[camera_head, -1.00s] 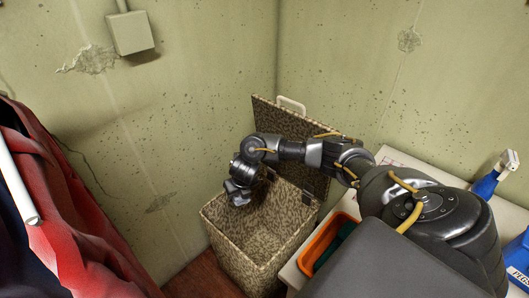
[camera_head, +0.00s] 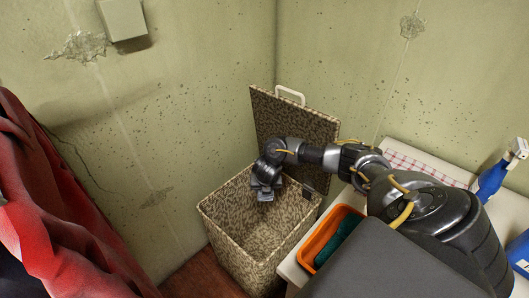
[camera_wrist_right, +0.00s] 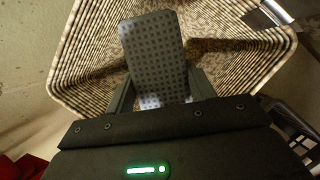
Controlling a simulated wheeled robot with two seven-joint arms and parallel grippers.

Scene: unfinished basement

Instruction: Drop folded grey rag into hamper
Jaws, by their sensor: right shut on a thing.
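The hamper (camera_head: 226,245) is a speckled brown and beige woven box with its lid (camera_head: 292,118) raised at the back. My right gripper (camera_head: 265,191) reaches in from the right and is over the hamper's open mouth, close to its back side. In the right wrist view it is shut on the folded grey rag (camera_wrist_right: 155,50), a flat grey piece with small dark dots between the two dark fingers. The hamper's woven inside (camera_wrist_right: 85,65) shows around and beyond the rag. In the head view the rag is hard to make out. My left gripper is not in view.
A pale table (camera_head: 292,272) stands right of the hamper. On it are an orange bin (camera_head: 318,243) holding a dark green thing, a checked cloth (camera_head: 410,163) and a blue spray bottle (camera_head: 490,181). Red cloth (camera_head: 55,215) hangs at the left. Concrete walls close off the corner.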

